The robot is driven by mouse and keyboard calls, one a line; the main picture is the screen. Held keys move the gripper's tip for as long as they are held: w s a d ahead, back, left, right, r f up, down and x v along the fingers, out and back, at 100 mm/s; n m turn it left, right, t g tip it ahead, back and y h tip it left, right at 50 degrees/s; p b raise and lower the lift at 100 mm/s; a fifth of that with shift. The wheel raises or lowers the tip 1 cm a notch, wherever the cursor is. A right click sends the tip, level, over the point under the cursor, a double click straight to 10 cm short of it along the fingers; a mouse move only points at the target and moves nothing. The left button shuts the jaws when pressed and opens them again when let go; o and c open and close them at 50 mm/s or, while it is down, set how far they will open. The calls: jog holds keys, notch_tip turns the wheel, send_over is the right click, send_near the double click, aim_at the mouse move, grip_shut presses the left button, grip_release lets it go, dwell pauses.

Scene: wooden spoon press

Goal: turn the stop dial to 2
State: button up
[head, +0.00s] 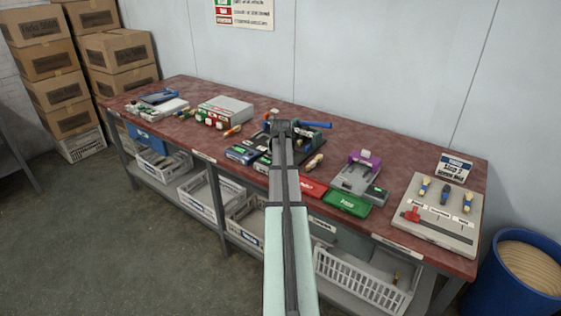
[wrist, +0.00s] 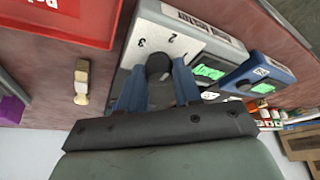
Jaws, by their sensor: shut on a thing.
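The stop dial (wrist: 158,68) is a dark round knob on a light grey box (wrist: 190,38), seen in the wrist view. The numbers 3 and 2 are printed on the box beside the knob. My gripper (wrist: 158,84) has its two blue fingers on either side of the knob and is shut on it. I cannot tell which number the dial points to. In the head view my gripper (head: 283,130) is over the dark press (head: 305,136) in the middle of the bench, and my arm hides the dial there.
A blue box with a green display (wrist: 257,72) stands beside the dial box. A wooden piece (wrist: 82,82) and a red tray (wrist: 65,15) lie to the left in the wrist view. The press's blue handle (head: 316,124) and a green tray (head: 347,204) are right of my arm.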

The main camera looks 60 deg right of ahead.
dwell(0.3)
jog(key=o, duration=0.7)
jog(key=shift+o, duration=0.2)
jog(key=shift+r, duration=0.1)
jog(key=v, duration=1.3)
jog(key=shift+s+r, duration=0.2)
jog(key=shift+r, duration=0.05)
jog(key=shift+d, duration=0.1)
